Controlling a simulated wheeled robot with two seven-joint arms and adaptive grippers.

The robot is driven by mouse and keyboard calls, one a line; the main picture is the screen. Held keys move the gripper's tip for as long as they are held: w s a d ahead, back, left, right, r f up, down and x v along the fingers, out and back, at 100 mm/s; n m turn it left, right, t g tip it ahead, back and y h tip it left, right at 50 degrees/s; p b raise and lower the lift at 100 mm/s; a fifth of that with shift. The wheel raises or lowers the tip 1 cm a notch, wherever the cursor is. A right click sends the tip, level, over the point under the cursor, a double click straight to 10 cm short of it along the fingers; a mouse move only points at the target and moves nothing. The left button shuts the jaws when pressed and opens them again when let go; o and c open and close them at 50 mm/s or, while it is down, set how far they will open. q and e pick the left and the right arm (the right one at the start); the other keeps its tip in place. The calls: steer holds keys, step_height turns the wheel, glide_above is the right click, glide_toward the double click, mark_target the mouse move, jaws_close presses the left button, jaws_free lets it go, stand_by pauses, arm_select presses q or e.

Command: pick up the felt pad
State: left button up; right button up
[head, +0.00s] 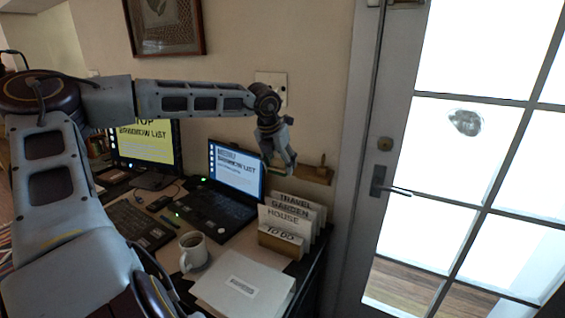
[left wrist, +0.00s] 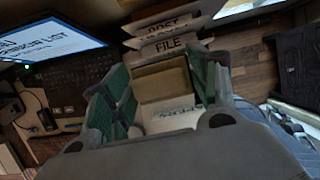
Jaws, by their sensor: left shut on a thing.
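My left gripper (head: 280,155) hangs fingers down by the wall, to the right of the laptop screen and above the row of cards. In the left wrist view its two green-lined fingers (left wrist: 160,95) stand apart, with a tan block-like shape between them. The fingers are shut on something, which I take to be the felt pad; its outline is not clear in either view. A small wooden ledge (head: 312,175) lies just right of the fingertips in the head view. My right gripper is not in view.
The open laptop (head: 238,170), a monitor (head: 145,145), a mug (head: 193,250) and a white labelled sheet or box (head: 243,284) are on the desk. Upright labelled cards (head: 285,215) stand below the gripper. A glass door (head: 440,190) is at right.

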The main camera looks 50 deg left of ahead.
arm_select(q)
steer(key=shift+s+d, duration=0.25)
steer(key=shift+s, duration=0.55)
steer(key=shift+s, duration=0.1)
steer(key=o, duration=0.3)
steer(key=shift+c, duration=0.9)
steer(key=shift+f, duration=0.1)
